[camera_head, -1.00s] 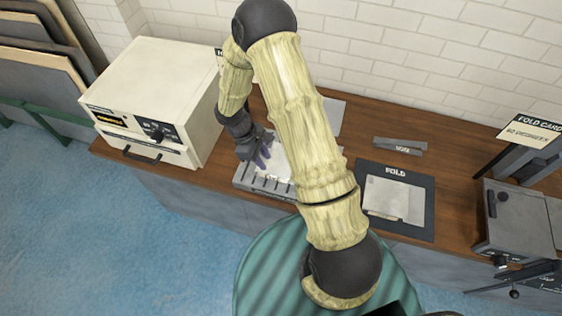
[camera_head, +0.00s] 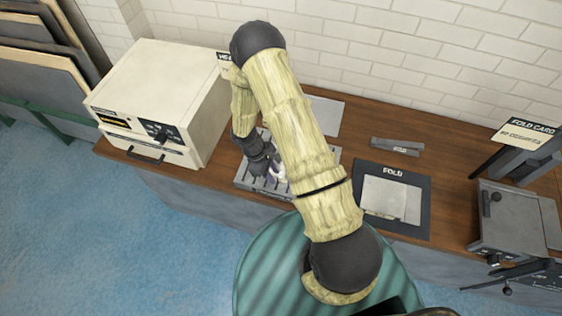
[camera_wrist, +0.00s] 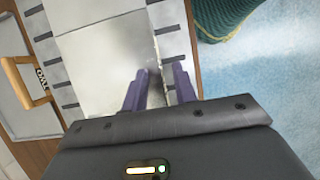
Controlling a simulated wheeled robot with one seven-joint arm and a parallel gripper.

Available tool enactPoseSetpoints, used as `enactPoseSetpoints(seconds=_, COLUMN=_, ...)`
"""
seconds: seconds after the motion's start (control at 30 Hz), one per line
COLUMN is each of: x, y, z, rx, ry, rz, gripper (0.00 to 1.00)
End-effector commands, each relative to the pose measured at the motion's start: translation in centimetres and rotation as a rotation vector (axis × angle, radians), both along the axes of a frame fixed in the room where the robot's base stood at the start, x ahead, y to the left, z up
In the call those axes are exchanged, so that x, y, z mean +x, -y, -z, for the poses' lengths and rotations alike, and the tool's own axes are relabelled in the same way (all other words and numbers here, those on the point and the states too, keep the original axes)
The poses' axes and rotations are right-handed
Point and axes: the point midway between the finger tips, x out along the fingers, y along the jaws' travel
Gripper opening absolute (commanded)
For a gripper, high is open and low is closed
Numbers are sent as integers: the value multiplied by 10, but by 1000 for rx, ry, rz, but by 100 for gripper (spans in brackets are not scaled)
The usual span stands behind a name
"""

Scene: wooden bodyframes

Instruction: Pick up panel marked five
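My gripper (camera_head: 272,176) is low over a grey slotted tray (camera_head: 248,181) on the wooden bench, partly behind my own arm. In the wrist view my gripper (camera_wrist: 162,80) has two purple fingers spread apart. A pale grey panel (camera_wrist: 105,60) lies below them on the slotted tray (camera_wrist: 172,29). The fingers are around the panel's right edge, one over the panel and one beyond it. I cannot tell whether they touch it. No five mark is readable on the panel.
A white oven (camera_head: 160,95) stands left of the tray. A dark FOLD mat (camera_head: 421,205) with a pale plate (camera_head: 392,198) lies right. A folding machine (camera_head: 515,215) stands at far right. A wooden handle (camera_wrist: 22,75) is beside a TWO label in the wrist view.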

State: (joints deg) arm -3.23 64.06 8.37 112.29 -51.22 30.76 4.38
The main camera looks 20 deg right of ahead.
Motion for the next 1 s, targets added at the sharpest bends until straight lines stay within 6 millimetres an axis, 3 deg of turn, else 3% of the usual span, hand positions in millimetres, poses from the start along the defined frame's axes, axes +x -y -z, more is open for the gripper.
enactPoseSetpoints(seconds=0.2, x=-3, y=4, z=13, rx=0, ry=0, rz=0, gripper=28)
enactPoseSetpoints(seconds=0.7, x=-3, y=4, z=13, rx=0, ry=0, rz=0, gripper=28)
enactPoseSetpoints(seconds=0.83, x=-3, y=4, z=13, rx=0, ry=0, rz=0, gripper=3)
enactPoseSetpoints(seconds=1.0, x=-3, y=4, z=13, rx=0, ry=0, rz=0, gripper=0)
